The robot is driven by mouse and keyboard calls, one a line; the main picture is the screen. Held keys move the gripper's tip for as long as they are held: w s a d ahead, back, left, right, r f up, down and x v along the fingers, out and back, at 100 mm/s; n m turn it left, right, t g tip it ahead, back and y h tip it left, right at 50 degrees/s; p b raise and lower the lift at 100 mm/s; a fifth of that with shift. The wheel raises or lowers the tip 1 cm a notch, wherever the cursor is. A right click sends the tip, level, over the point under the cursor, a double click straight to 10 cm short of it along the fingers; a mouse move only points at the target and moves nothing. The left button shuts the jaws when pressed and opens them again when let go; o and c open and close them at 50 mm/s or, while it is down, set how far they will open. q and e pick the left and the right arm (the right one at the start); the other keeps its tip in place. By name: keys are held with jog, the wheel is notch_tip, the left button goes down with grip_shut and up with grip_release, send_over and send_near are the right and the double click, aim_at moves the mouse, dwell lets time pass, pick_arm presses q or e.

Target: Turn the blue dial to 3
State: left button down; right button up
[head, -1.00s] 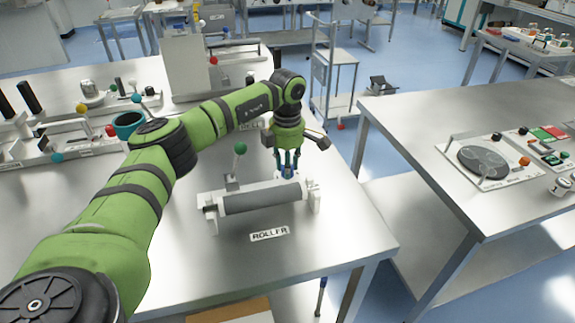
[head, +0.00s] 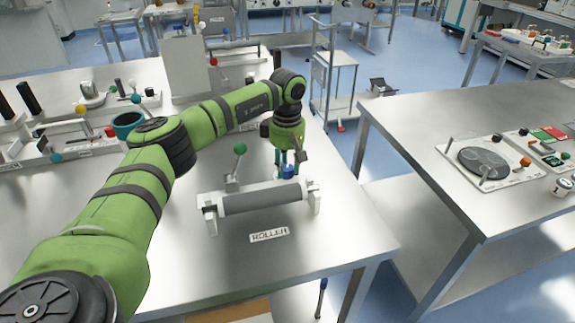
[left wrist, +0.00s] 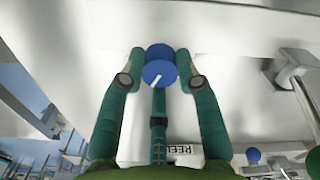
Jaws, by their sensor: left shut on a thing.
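The blue dial (left wrist: 160,68) shows in the left wrist view between the fingertips of my left gripper (left wrist: 160,78). It is a round knob with a white pointer line that slants toward the lower left from its face in that view. In the head view the blue dial (head: 288,172) is partly hidden behind the fingers of my left gripper (head: 290,165), just behind the grey roller. The left gripper points down and is shut on the dial. No numbers around the dial can be read. My right gripper is not in view.
The grey roller (head: 262,199) on its white stand is close in front of the dial, with a green-ball lever (head: 239,150) to its left. Another table (head: 420,130) stands to the right.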

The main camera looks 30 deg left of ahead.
aim_at(286, 167)
pick_arm(q)
jog(key=shift+s+a+m, duration=0.1)
jog(key=shift+m, duration=0.3)
jog(key=c, duration=0.9)
grip_release()
jog(key=shift+r, duration=0.25)
notch_tip(286, 167, up, 11)
jog(key=shift+r, duration=0.2)
